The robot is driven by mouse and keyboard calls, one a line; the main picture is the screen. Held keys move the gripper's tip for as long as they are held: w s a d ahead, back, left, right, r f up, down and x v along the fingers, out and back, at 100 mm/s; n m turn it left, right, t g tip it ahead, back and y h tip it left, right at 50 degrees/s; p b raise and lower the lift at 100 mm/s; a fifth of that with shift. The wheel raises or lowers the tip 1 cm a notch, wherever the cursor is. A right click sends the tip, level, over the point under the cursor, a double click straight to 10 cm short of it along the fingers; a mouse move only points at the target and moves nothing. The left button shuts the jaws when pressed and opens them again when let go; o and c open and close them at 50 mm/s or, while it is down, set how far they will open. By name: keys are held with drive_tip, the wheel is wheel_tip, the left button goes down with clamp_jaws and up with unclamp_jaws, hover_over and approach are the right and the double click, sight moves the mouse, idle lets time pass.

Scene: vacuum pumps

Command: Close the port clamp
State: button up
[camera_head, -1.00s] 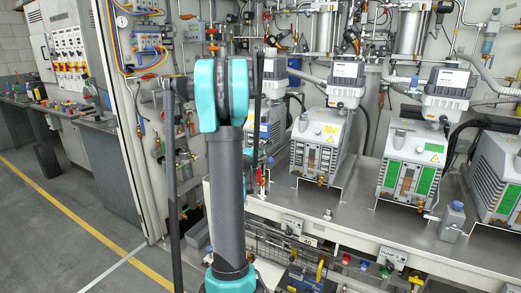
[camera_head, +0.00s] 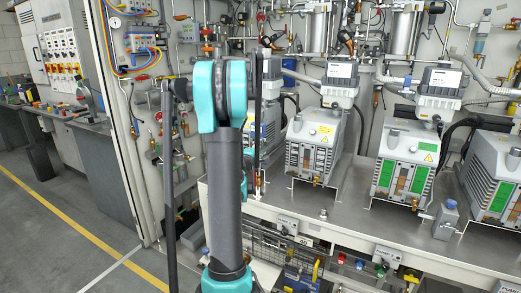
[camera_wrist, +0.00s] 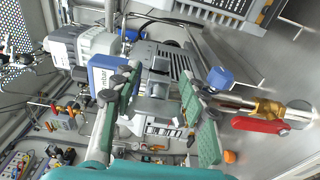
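My gripper (camera_wrist: 160,122) shows in the wrist view, with two green-padded fingers well apart. The gap between the pads looks empty. Behind it is a grey pump (camera_wrist: 160,60) with a blue panel; the depth between them is hard to judge. To the right of the right finger is a metal pipe with a brass fitting (camera_wrist: 267,108), a red lever (camera_wrist: 258,125) and a blue cap (camera_wrist: 221,77). I cannot pick out the port clamp for certain, nor tell whether it is open. In the head view my arm hides the gripper.
Pipes and hoses crowd the wall behind. A control cabinet (camera_head: 62,50) and a workbench (camera_head: 100,130) are at the left. The grey floor (camera_head: 40,230) at lower left is clear.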

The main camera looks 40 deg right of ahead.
drive_tip(key=shift+a, duration=0.1)
drive_tip(key=v, duration=1.2)
drive_tip(key=shift+c, duration=0.6)
drive_tip(key=shift+w, duration=0.2)
drive_tip(key=shift+c, duration=1.3)
drive_tip(key=w+g, duration=0.1)
drive_tip(key=w+a+m+g+h, duration=0.1)
drive_tip(key=w+a+m+g, duration=0.1)
drive_tip(key=w, duration=0.1)
drive_tip(key=shift+r, duration=0.1)
clamp_jaws()
drive_tip(key=w+a+m+g+h, duration=0.1)
drive_tip(key=w+a+m+g, duration=0.3)
drive_tip(key=a, duration=0.3)
drive_tip(key=s+d+g, duration=0.1)
drive_tip(key=d, duration=1.2)
drive_tip(key=shift+s+d, duration=0.2)
drive_tip(key=shift+d, duration=0.1)
